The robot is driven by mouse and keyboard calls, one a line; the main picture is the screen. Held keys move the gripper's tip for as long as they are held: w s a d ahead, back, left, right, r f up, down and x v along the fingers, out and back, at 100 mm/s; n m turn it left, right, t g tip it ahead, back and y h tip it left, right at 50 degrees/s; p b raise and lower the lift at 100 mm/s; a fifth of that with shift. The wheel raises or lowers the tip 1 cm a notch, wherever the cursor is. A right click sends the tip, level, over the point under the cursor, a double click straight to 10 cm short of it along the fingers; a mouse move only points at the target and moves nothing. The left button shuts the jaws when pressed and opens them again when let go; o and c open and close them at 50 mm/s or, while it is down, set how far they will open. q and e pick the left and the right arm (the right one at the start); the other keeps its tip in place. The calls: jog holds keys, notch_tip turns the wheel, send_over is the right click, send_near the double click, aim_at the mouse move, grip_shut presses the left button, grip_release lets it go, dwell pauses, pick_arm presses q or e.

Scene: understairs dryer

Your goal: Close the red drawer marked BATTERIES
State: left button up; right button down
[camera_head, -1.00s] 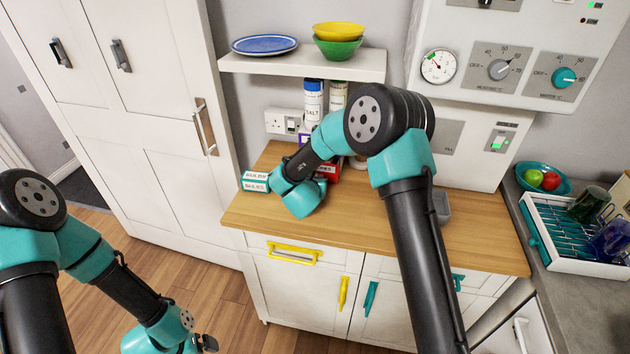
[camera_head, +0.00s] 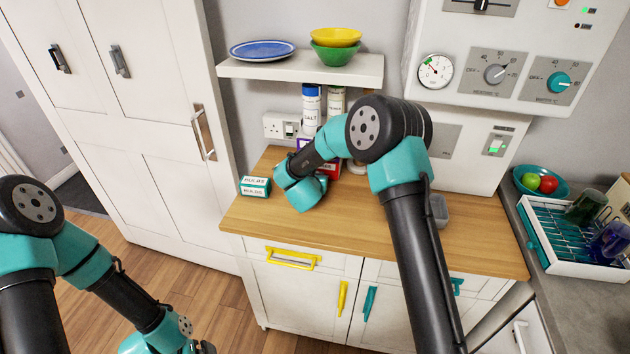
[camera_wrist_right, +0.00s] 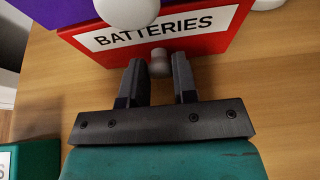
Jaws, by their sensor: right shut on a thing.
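In the head view my right wrist hides most of the drawer. My left gripper (camera_head: 205,348) is barely in view at the bottom edge, away from the counter.
A purple front (camera_wrist_right: 45,10) and white knob (camera_wrist_right: 126,10) lie just above the red drawer. A teal-and-white box (camera_head: 256,187) stands left of my right wrist on the wooden counter (camera_head: 390,228). Salt (camera_head: 311,105) stands behind, under a white shelf (camera_head: 300,67).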

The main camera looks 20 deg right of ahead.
jog(key=shift+w+d, duration=0.1)
jog(key=shift+w, duration=0.05)
jog(key=c, duration=0.9)
grip_release()
jog(key=shift+c, duration=0.2)
jog(key=v, duration=1.7)
